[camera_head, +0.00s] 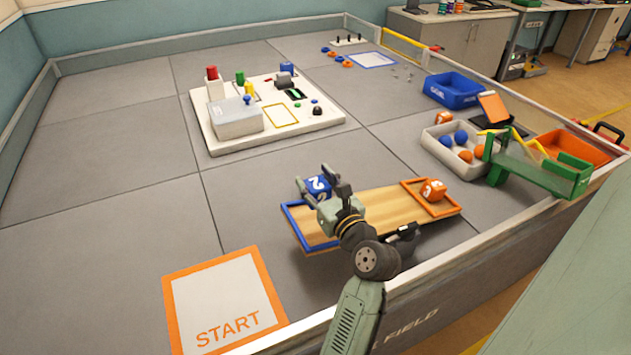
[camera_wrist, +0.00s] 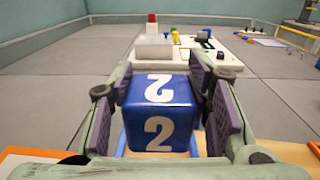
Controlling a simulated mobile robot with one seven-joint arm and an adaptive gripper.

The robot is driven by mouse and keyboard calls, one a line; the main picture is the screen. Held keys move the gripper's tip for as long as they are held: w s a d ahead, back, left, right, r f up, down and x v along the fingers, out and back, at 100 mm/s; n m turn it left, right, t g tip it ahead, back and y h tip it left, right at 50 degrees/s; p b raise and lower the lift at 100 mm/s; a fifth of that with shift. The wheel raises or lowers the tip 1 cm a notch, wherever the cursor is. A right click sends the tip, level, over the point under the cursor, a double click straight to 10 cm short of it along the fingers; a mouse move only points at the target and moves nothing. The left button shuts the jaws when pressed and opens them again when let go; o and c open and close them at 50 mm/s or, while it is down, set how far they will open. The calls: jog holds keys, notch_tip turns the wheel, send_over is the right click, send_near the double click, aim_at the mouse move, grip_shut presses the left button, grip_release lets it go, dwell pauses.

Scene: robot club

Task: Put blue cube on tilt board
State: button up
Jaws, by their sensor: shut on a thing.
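The blue cube (camera_wrist: 158,115) with white 2s sits between the two fingers of my gripper (camera_wrist: 165,110) in the wrist view. The fingers are shut on it. In the head view the blue cube (camera_head: 318,187) shows at the left end of the tilt board, partly hidden by my gripper (camera_head: 325,190). The tilt board (camera_head: 385,212) is a wooden plank with a blue-framed left end and an orange-framed right end. An orange cube (camera_head: 432,190) lies in the orange frame. I cannot tell whether the blue cube touches the board.
A white task panel (camera_head: 220,142) with a grey box stands behind. A white bin (camera_head: 465,172) of blue and orange balls and a green ramp (camera_head: 530,170) stand at right. A blue bin (camera_head: 455,98) is farther back. The START square (camera_head: 225,300) lies front left; grey floor around is clear.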

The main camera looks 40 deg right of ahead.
jog(key=shift+w, duration=0.35)
jog(key=shift+s+f+b, duration=0.15)
jog(key=shift+f+b, duration=0.3)
jog(key=shift+b, duration=0.2)
notch_tip(320, 180, down, 4)
jog(key=b, duration=0.5)
jog(key=shift+f, duration=0.25)
jog(key=shift+f, duration=0.35)
jog(key=shift+f+b, duration=0.3)
jog(key=shift+f, duration=0.05)
jog(key=shift+f, duration=0.15)
